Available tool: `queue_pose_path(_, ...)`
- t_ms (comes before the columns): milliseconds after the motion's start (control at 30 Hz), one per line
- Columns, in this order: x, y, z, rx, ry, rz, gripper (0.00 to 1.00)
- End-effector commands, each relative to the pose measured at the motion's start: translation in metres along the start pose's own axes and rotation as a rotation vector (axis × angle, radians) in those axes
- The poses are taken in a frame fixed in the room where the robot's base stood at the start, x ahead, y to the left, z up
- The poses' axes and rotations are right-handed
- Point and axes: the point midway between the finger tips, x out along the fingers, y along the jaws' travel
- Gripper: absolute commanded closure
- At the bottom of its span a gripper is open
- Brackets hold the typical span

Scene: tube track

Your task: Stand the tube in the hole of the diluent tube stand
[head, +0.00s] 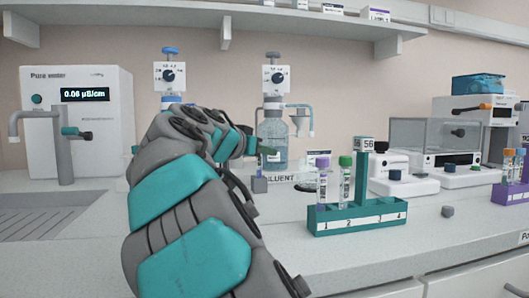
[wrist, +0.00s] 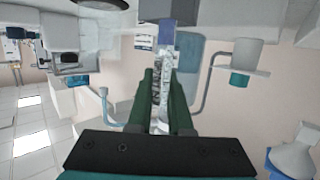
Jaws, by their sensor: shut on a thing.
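My gripper (head: 268,154) is at the end of my grey and teal arm, above the counter near the DILUENT label (head: 279,177). In the wrist view its dark green fingers (wrist: 164,100) are shut on a slim tube (wrist: 161,75) with a pale label. In the head view the tube is mostly hidden by the gripper. A small grey-blue block (head: 259,185), which looks like the diluent tube stand, sits just below the gripper, beside the label. Its hole is not visible. I cannot tell whether the tube touches the block.
A green rack (head: 358,218) stands to the right, holding a purple-capped tube (head: 322,185) and a green-capped tube (head: 345,185). Behind the gripper is a dispenser bottle (head: 273,143). A balance (head: 428,145) stands further right. A small grey block (head: 447,211) lies on the counter.

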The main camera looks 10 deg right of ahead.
Motion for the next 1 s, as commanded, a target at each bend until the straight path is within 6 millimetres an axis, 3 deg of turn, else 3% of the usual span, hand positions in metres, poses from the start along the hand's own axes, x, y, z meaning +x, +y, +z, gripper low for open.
queue_pose_path(33, 0.0, 0.0, -0.0001, 0.0, 0.0, 0.0, 1.0)
queue_pose_path(67, -0.0001, 0.0, -0.0002, 0.0, 0.0, 0.0, 0.79)
queue_pose_path(333, 0.0, -0.0001, -0.0001, 0.0, 0.0, 0.0, 0.48)
queue_pose_path(1000, -0.0037, -0.0002, -0.0001, 0.0, 0.0, 0.0, 0.47)
